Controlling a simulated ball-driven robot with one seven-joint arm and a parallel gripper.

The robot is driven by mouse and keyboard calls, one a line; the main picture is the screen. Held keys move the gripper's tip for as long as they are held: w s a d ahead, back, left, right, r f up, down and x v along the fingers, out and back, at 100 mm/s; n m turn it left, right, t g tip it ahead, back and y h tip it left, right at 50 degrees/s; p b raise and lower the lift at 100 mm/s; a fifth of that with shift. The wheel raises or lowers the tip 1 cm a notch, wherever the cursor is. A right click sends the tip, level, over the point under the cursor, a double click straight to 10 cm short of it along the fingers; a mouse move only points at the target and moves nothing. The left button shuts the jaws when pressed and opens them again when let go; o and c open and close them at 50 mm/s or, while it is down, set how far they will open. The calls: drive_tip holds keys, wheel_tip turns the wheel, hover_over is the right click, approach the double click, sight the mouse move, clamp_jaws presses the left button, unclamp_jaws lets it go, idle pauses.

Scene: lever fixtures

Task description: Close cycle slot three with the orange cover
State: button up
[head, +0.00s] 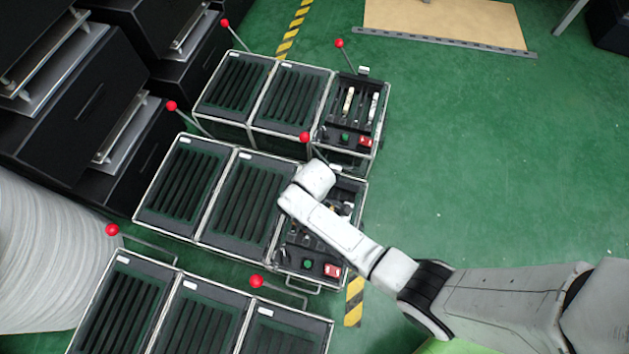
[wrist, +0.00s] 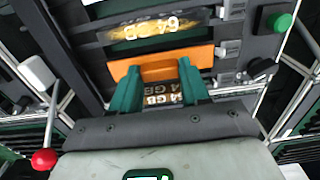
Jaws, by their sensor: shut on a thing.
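In the wrist view an orange cover (wrist: 205,55) lies crosswise over a dark slotted panel (wrist: 75,40). My gripper (wrist: 158,84), with green fingers, is shut on the orange cover's raised middle part. Above the cover in that view is a slot with a gold and clear module (wrist: 160,27) marked "64 GB". More "64 GB" lettering shows between my fingers, below the cover. I cannot tell which slot is number three, or whether the cover is fully seated. In the head view my arm (head: 335,228) hides the cover and my gripper over the middle unit's right-hand panel (head: 300,245).
A green button (wrist: 281,21) and black knob (wrist: 263,68) sit right of the slots in the wrist view. A red-knobbed lever (wrist: 43,159) stands at lower left. In the head view, similar lever units (head: 232,85) stand behind and in front. Green floor (head: 460,150) is clear to the right.

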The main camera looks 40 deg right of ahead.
drive_tip(key=shift+f, duration=0.45)
drive_tip(key=o, duration=1.1)
drive_tip(key=shift+r, duration=0.15)
wheel_tip(320, 180, up, 11)
drive_tip(key=p, duration=0.5)
drive_tip(key=shift+f, duration=0.2)
drive_tip(key=s+d+r+m+t, duration=0.1)
drive_tip(key=s+d+r+m, duration=0.3)
drive_tip(key=s+r, duration=0.4)
drive_tip(key=s+d+r+m, duration=0.3)
drive_tip(key=s+d+r, duration=0.1)
drive_tip(key=s+r, duration=0.35)
drive_tip(key=shift+m, duration=0.3)
drive_tip(key=r+p, duration=1.6)
drive_tip(key=s+r+p, duration=0.1)
drive_tip(key=r+p, duration=0.7)
drive_tip(key=shift+a+r+p, duration=0.1)
drive_tip(key=shift+r+p, duration=0.15)
drive_tip(key=shift+p, duration=0.05)
